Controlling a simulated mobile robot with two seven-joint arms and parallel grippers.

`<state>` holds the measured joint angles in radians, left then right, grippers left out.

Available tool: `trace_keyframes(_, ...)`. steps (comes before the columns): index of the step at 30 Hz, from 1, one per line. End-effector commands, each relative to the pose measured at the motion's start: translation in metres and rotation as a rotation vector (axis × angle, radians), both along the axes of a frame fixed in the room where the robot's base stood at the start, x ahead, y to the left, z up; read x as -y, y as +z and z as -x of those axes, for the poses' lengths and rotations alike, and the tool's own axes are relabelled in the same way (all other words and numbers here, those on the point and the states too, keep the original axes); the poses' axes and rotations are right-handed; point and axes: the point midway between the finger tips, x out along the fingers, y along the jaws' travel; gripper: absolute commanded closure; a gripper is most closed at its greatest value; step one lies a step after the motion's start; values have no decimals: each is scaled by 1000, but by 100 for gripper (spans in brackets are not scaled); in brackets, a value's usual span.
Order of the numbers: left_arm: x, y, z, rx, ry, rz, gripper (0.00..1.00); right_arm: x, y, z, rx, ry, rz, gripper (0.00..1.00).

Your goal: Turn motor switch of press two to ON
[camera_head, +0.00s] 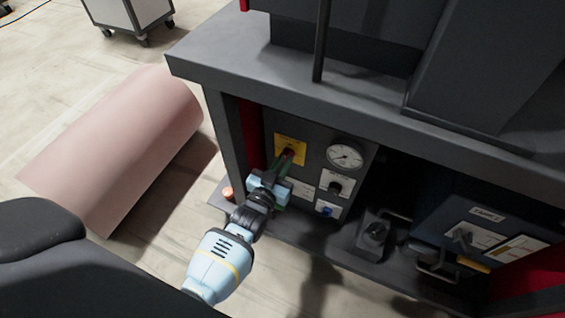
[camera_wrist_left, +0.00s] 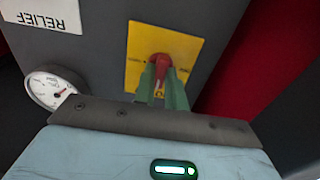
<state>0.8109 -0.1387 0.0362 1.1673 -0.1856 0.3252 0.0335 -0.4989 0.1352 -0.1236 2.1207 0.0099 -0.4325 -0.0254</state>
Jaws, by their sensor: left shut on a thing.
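The motor switch is a red rotary knob (camera_wrist_left: 160,64) on a yellow plate (camera_wrist_left: 187,47), fixed to a grey control panel (camera_wrist_left: 102,40). In the head view the yellow plate (camera_head: 281,142) sits at the panel's upper left. My left gripper (camera_head: 287,158) reaches it from below; its green fingers (camera_wrist_left: 163,88) are shut on the red knob, one on each side. The fingers hide part of the knob and of the plate's markings, so I cannot read the switch position. My right gripper is not in view.
A pressure gauge (camera_head: 345,155) is right of the switch, with a black knob (camera_head: 335,188) and a blue button (camera_head: 327,211) below. The grey tabletop (camera_head: 230,62) overhangs the panel. A pink roll (camera_head: 120,145) lies on the floor at left.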

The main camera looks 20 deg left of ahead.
Motion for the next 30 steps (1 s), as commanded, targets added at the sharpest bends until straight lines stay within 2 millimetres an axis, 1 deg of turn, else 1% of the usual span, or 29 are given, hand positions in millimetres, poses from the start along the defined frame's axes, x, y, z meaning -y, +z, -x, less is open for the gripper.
trace_keyframes(8, 0, -1, 1, -2, 0, 1, 100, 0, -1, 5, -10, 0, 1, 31)
trace_keyframes(9, 0, -1, 1, -2, 0, 1, 85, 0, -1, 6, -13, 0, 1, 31)
trace_keyframes(13, 0, -1, 1, -2, 0, 1, 68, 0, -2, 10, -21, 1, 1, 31)
trace_keyframes(14, 0, -1, 1, -2, 0, 1, 65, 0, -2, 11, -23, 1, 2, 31)
trace_keyframes(23, 0, 0, 2, -1, 0, 1, 65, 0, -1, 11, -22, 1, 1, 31)
trace_keyframes(26, 0, 1, 10, -1, 0, 1, 65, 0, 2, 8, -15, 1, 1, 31)
trace_keyframes(30, -1, 1, 31, -3, 0, 1, 65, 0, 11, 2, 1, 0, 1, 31)
